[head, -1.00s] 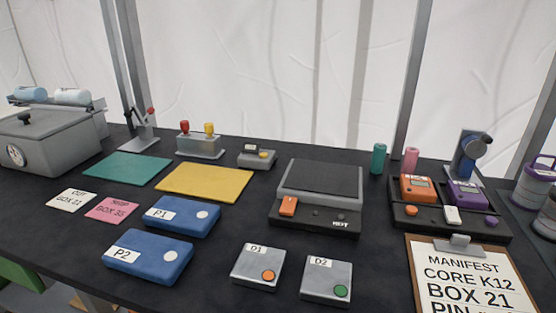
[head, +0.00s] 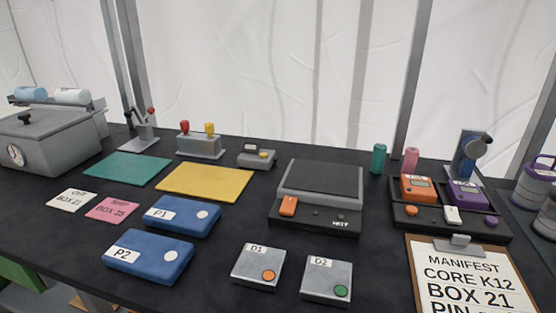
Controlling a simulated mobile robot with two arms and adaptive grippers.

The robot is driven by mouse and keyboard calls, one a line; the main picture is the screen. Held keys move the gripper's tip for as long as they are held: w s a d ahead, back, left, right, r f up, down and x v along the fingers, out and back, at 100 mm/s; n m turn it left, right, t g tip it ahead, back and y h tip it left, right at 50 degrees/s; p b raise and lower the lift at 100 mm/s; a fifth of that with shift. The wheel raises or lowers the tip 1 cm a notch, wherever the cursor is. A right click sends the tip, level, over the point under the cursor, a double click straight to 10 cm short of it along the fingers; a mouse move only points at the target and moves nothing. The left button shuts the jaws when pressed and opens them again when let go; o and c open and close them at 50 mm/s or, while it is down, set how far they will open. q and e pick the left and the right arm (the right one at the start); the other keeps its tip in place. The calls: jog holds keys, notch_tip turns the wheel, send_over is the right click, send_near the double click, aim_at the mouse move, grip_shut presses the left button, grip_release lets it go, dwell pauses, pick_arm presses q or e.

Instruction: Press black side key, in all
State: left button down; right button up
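Neither of my grippers is in view. A grey and black device with a flat dark top plate (head: 325,176) stands in the middle of the table. Its front panel has an orange key (head: 288,206), small dark round knobs (head: 316,213) and a small white label that I cannot read surely. No key that is plainly a black side key can be made out; the device's sides are mostly hidden or dark. A black-based dock (head: 440,230) at the right holds an orange unit (head: 417,188) and a purple unit (head: 467,194), with orange, white and purple buttons in front.
Blue boxes P1 (head: 182,218) and P2 (head: 148,258) and grey boxes D1 (head: 257,267) and D2 (head: 326,283) lie in front. A clipboard (head: 411,275) lies at right. Green (head: 127,168) and yellow (head: 205,183) mats lie left, near a grey scale (head: 50,142).

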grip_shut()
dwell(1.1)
